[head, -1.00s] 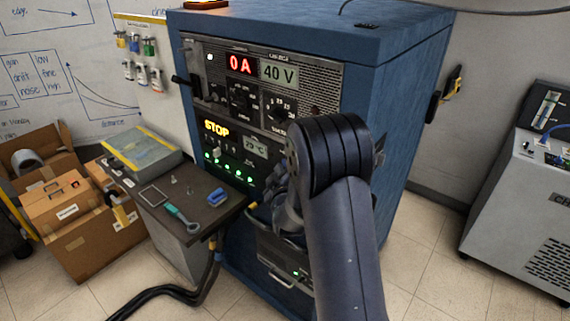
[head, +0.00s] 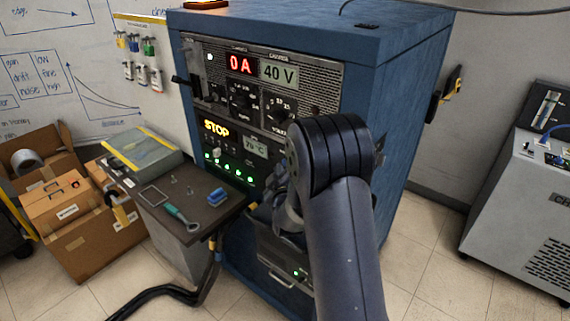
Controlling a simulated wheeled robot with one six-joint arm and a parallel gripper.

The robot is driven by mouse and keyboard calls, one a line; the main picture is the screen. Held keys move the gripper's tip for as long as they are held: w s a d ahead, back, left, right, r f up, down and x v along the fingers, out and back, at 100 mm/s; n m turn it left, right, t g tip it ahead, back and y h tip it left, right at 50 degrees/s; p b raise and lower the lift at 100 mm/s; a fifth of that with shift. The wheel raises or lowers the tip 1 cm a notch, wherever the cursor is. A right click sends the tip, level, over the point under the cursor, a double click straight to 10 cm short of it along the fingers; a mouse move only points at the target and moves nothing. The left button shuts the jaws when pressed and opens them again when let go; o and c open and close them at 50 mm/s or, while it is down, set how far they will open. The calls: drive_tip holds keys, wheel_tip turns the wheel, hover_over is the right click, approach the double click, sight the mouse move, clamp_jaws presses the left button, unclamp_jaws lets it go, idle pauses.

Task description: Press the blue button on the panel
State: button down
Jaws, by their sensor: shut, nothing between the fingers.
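The panel (head: 222,130) is the front of a blue cabinet (head: 405,110). It has a red "0 A" readout (head: 241,65), a "40 V" display (head: 279,74), knobs, a yellow "STOP" sign (head: 216,128) and a row of green lights (head: 230,167). I cannot make out a blue button; my arm covers the panel's lower right. My gripper (head: 275,181) shows only in part, as a dark shape at the left of my wrist, in front of the panel's lower right. It is shut and empty. I cannot tell whether it touches the panel.
Cardboard boxes (head: 92,240) stand at left. A grey machine (head: 520,205) stands at right, with open floor before it.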

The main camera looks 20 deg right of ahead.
drive_tip(key=shift+d, duration=0.1)
drive_tip(key=shift+w+d+b, duration=0.25)
drive_tip(key=shift+b, duration=0.3)
drive_tip(key=shift+w+d+b, duration=0.25)
drive_tip(key=shift+d+b, duration=0.1)
idle(0.6)
idle(0.3)
drive_tip(key=shift+s+a+b, duration=0.45)
drive_tip(key=shift+s+a, duration=0.05)
drive_tip(key=shift+a, duration=0.2)
drive_tip(key=s+a, duration=0.1)
drive_tip(key=a, duration=0.1)
drive_tip(key=s+a+b, duration=0.1)
drive_tip(key=s+a, duration=0.1)
idle(0.3)
idle(0.5)
